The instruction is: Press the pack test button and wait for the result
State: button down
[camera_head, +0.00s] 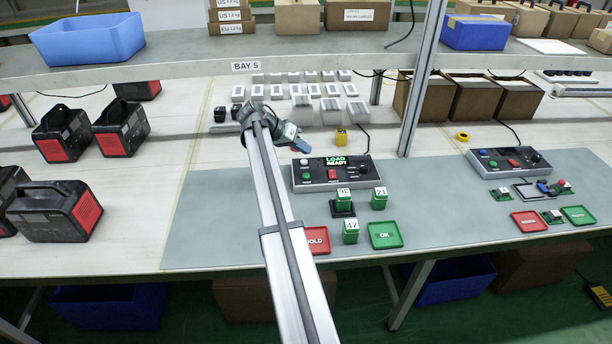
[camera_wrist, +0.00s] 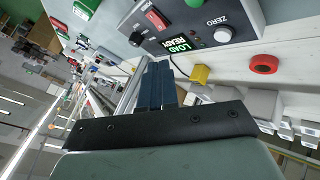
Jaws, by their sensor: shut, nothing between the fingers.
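The test console (camera_head: 335,172) is a dark box on the grey mat. Its green display (camera_head: 335,161) reads LOAD READY and also shows in the wrist view (camera_wrist: 182,46). A red rectangular button (camera_head: 332,174) sits below the display and appears in the wrist view (camera_wrist: 157,19). A white round button (camera_wrist: 222,35) is marked ZERO. Green pack 95 (camera_head: 343,195) stands on a black base; packs 21 (camera_head: 379,199) and 47 (camera_head: 350,231) stand nearby. My gripper (camera_head: 302,147) is shut and empty beyond the console's left end, apart from its buttons. Its blue fingers show in the wrist view (camera_wrist: 158,68).
A red HOLD tray (camera_head: 315,241) and green OK tray (camera_head: 386,235) lie at the mat's front. A yellow block (camera_head: 341,136) and white boxes stand behind the console. A metal post (camera_head: 416,90) rises to its right, supporting the shelf (camera_head: 190,69) overhead. A second console (camera_head: 509,160) stands right.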

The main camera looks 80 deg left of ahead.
aim_at(303, 175)
jog(key=shift+f, duration=3.65)
jog(key=shift+f, duration=0.1)
jog(key=shift+f, duration=0.3)
jog(key=shift+f, duration=0.45)
jog(key=shift+r, duration=0.9)
jog(key=shift+r, duration=0.1)
jog(key=shift+r, duration=2.35)
